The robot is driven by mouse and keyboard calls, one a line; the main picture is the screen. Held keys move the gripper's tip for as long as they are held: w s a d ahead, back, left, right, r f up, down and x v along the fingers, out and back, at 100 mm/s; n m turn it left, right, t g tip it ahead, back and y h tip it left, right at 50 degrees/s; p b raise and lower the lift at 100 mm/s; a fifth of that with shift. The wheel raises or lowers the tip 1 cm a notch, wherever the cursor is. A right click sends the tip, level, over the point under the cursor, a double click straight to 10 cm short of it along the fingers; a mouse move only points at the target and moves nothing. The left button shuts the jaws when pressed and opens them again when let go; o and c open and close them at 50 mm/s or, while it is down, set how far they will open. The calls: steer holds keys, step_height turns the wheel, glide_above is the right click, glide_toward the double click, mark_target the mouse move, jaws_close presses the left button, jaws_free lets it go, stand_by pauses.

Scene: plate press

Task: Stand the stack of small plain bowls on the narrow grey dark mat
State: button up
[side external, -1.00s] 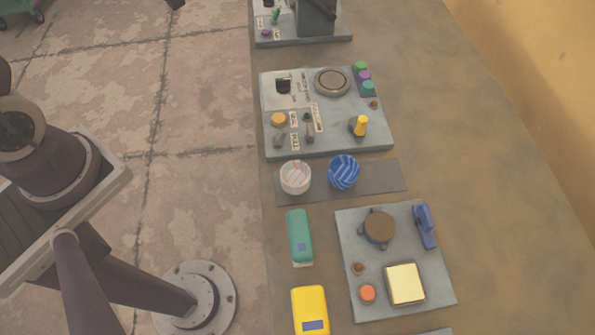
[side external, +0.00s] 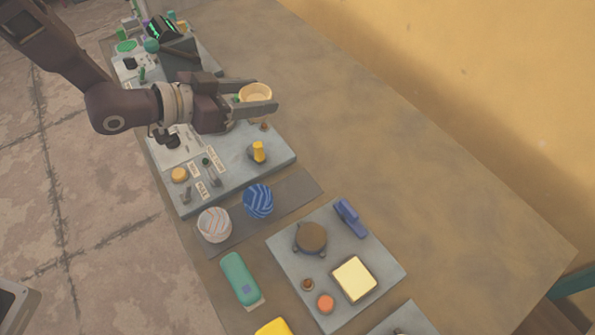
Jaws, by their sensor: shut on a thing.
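My gripper (side external: 262,97) is at the upper middle, above the large grey control panel, shut on a cream-yellow plain bowl (side external: 257,91). The bowl is held upright between the two fingers; whether several are nested cannot be told. The narrow dark grey mat (side external: 298,189) lies below the panel, nearer the camera. On the mat stand a white bowl with reddish stripes (side external: 214,224) on the left and a blue striped bowl (side external: 258,201) in the middle. The mat's right part is bare.
The control panel (side external: 268,165) with a yellow knob (side external: 258,151) borders the mat on the far side. A second panel (side external: 290,255) with a round brown disc (side external: 311,237) is on the near side. A green case (side external: 239,278) lies near the left edge. The table's right side is clear.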

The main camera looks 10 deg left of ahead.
mark_target(257, 199)
steer(key=s+d+f+m+g+h, duration=0.25)
steer(key=s+d+f, duration=0.3)
steer(key=d, duration=0.35)
step_height(257, 199, down, 9)
steer(key=shift+f, duration=0.1)
steer(key=shift+f, duration=0.1)
steer(key=o, duration=1.4)
steer(key=shift+o, duration=0.2)
steer(key=v, duration=1.2)
steer(key=shift+r, duration=0.25)
